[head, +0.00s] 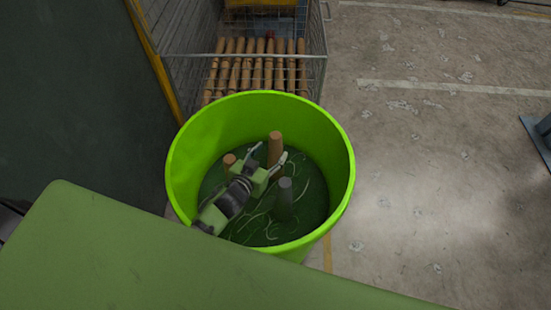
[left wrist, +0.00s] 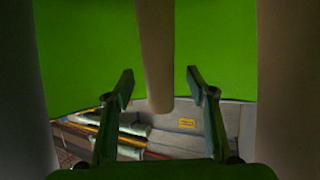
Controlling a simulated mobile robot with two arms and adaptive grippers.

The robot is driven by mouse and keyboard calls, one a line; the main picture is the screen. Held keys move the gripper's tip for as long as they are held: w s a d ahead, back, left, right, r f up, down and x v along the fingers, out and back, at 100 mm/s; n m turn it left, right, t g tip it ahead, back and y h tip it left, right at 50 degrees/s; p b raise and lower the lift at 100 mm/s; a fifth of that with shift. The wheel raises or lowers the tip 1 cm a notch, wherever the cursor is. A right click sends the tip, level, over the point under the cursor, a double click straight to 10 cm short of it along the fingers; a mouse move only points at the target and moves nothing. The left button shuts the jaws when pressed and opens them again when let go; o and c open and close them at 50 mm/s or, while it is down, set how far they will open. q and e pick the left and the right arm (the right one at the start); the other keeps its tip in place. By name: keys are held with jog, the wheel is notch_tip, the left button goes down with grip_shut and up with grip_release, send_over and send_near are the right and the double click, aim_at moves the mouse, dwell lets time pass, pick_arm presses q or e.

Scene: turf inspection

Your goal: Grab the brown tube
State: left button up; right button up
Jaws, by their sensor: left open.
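A tall brown tube (head: 275,147) stands upright inside the bright green bin (head: 180,165). A shorter brown tube (head: 229,160) stands to its left, and a grey tube (head: 284,195) stands nearer the front. My left gripper (head: 270,153) reaches into the bin from the left, with its open fingers beside the tall brown tube. In the left wrist view, a brownish tube (left wrist: 156,50) shows between the open fingertips (left wrist: 160,77); whether they touch it is not clear. My right gripper is not in view.
Behind the bin, a wire cage (head: 315,60) holds a row of several brown tubes (head: 255,68). A dark wall (head: 80,80) stands at the left. Dark blurred upright shapes flank my gripper in the left wrist view. The concrete floor (head: 430,160) at the right is largely clear.

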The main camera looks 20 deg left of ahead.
pick_arm(q)
jog(key=x, duration=0.4)
jog(key=shift+w+d+r, duration=0.15)
jog(key=shift+w+r, duration=0.05)
jog(key=shift+r, duration=0.05)
jog(key=c, duration=1.1)
jog(key=shift+c, duration=0.2)
jog(key=shift+r, duration=0.15)
